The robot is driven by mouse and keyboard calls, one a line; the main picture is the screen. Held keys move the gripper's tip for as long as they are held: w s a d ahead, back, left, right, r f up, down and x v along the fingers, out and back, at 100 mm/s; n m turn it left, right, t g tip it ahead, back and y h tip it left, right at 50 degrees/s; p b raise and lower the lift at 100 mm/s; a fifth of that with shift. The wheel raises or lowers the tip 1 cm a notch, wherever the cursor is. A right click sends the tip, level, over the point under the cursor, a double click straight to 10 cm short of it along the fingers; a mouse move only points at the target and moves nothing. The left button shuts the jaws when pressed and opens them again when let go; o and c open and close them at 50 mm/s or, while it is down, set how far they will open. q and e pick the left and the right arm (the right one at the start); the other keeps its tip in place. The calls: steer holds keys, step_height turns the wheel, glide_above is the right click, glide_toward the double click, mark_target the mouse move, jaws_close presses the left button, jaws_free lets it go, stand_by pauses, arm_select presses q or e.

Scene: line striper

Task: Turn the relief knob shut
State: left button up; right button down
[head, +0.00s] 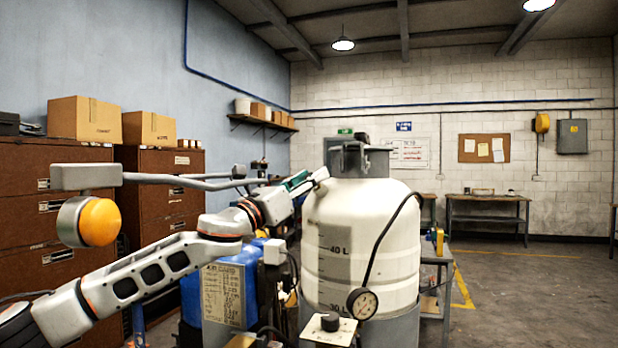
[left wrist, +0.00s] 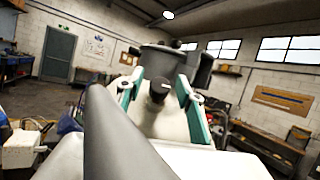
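The white tank (head: 340,235) stands upright at centre in the head view, with a grey lid (head: 358,160) on top. A small dark round knob (left wrist: 158,88), which looks like the relief knob, sticks out by the lid in the left wrist view. My left gripper (head: 316,178) is at the lid's left side. In the left wrist view, its teal fingers (left wrist: 160,92) are spread, one on each side of the knob. I see a gap beside the knob and cannot tell whether either finger touches it. The knob is not clear in the head view. My right gripper is not in view.
A grey handlebar (head: 190,182) with an orange-ended part (head: 100,222) crosses above my left arm. A pressure gauge (head: 362,303) hangs at the tank's front, near a black knob (head: 330,321) on a box. Brown cabinets (head: 25,215) stand left. The right floor is open.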

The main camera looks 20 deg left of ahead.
arm_select(q)
jaws_close()
